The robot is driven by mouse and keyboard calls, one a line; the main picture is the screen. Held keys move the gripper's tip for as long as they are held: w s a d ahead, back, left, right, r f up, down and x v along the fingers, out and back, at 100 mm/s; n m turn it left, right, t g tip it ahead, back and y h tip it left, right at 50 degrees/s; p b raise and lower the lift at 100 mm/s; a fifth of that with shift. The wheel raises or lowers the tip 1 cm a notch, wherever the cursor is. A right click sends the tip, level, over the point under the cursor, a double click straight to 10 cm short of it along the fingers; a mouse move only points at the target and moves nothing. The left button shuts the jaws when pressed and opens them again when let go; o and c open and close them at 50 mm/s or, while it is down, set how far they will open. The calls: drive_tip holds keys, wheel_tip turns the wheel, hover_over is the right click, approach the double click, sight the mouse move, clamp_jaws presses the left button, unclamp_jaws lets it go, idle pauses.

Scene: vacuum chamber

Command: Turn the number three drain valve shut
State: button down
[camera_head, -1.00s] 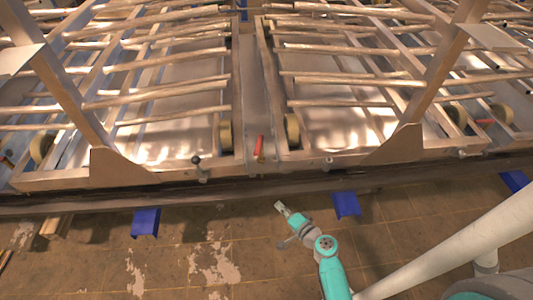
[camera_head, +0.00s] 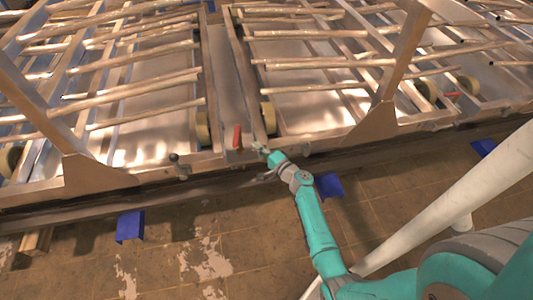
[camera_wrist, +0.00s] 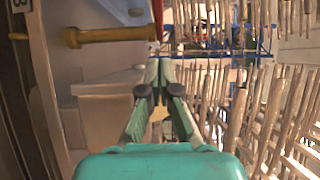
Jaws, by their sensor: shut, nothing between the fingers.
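A red lever handle (camera_head: 237,137) stands upright at the front of the gap between the two metal frames in the head view. In the wrist view, a red piece (camera_wrist: 157,18) shows at the top, just beyond my fingertips, beside a brass-coloured bar (camera_wrist: 120,36). No number three is readable on the valve. My gripper (camera_head: 259,148) is just right of the red handle in the head view, and a small gap seems to separate them. In the wrist view my gripper's fingers (camera_wrist: 158,70) come together at the tips, shut and empty.
Metal frames with many long rods (camera_head: 330,60) fill the back. A dark ledge (camera_head: 120,200) runs along their front. Another red handle (camera_head: 453,93) lies far right.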

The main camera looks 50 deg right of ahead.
sight(223, 141)
drive_tip(key=shift+w+a, duration=0.45)
drive_tip(key=shift+w, duration=0.4)
drive_tip(key=shift+w+a, duration=0.4)
drive_tip(key=shift+w, duration=0.45)
drive_tip(key=shift+w+a, duration=0.45)
drive_tip(key=shift+w, duration=0.4)
drive_tip(key=shift+a, duration=0.15)
drive_tip(key=shift+w+a, duration=0.8)
drive_tip(key=shift+a, duration=0.3)
drive_tip(key=shift+w+a, duration=0.7)
drive_tip(key=shift+w, duration=0.1)
drive_tip(key=shift+w+a, duration=0.25)
drive_tip(key=shift+w, duration=0.4)
drive_tip(key=shift+w+a, duration=0.2)
drive_tip(key=shift+w, duration=0.5)
drive_tip(key=shift+w+a, duration=0.25)
drive_tip(key=shift+w, duration=0.5)
